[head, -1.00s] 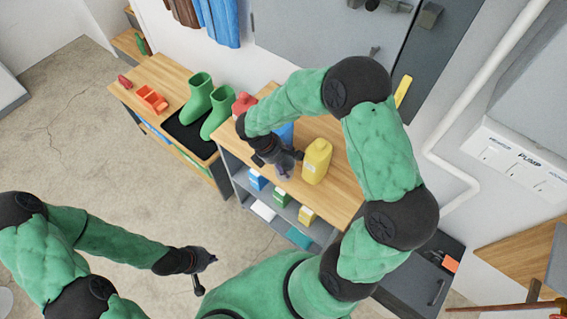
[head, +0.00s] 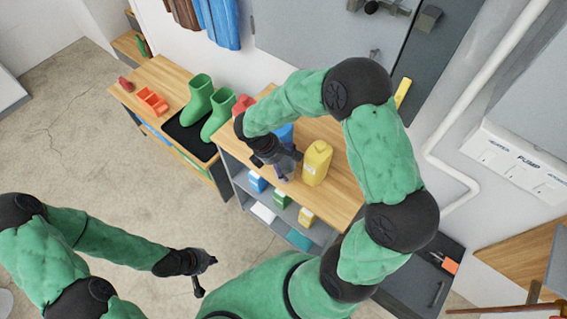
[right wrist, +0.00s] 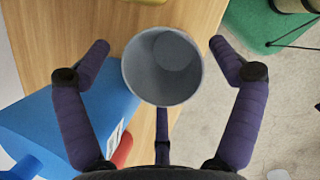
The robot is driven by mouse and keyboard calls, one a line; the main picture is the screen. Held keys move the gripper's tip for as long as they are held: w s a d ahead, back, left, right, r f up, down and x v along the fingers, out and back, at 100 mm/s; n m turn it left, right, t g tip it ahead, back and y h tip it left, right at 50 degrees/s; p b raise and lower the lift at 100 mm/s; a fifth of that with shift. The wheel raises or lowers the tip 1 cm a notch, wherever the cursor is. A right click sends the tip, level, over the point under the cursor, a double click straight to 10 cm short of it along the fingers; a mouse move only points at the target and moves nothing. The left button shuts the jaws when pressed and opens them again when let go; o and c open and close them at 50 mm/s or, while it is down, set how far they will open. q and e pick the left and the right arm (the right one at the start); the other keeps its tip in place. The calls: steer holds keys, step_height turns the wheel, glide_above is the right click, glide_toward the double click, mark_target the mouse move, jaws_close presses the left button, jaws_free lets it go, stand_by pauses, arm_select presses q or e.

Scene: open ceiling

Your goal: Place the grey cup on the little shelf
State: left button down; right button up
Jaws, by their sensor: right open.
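The grey cup (right wrist: 162,72) shows in the right wrist view, seen from above into its open mouth. It is over the wooden top near its edge. My right gripper (right wrist: 160,46) is open, with a finger on each side of the cup and gaps between them. A third finger is below the cup in the picture. In the head view my right gripper (head: 284,170) is at the front edge of the wooden-topped shelf unit (head: 343,205); the cup is hard to make out there. My left gripper (head: 203,272) is over the floor, its jaws unclear.
A yellow bottle (head: 316,165) stands right of my right gripper. A blue container (right wrist: 70,115) is close to its left finger in the wrist view. Green boots (head: 205,105) stand on the bench to the left. The floor between is clear.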

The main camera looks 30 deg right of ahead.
steer(key=p+v, duration=0.2)
steer(key=v, duration=0.8)
steer(key=shift+a+r+p, duration=0.1)
steer(key=shift+r+p, duration=0.2)
steer(key=shift+r, duration=0.05)
steer(key=s+d+t+y+b, duration=0.15)
steer(key=d+y+b, duration=0.25)
steer(key=b, duration=0.5)
step_height(320, 180, down, 11)
steer(key=b, duration=0.4)
steer(key=shift+s+d+r, duration=0.15)
steer(key=shift+r, duration=0.15)
steer(key=c, duration=1.2)
steer(key=shift+r, duration=0.1)
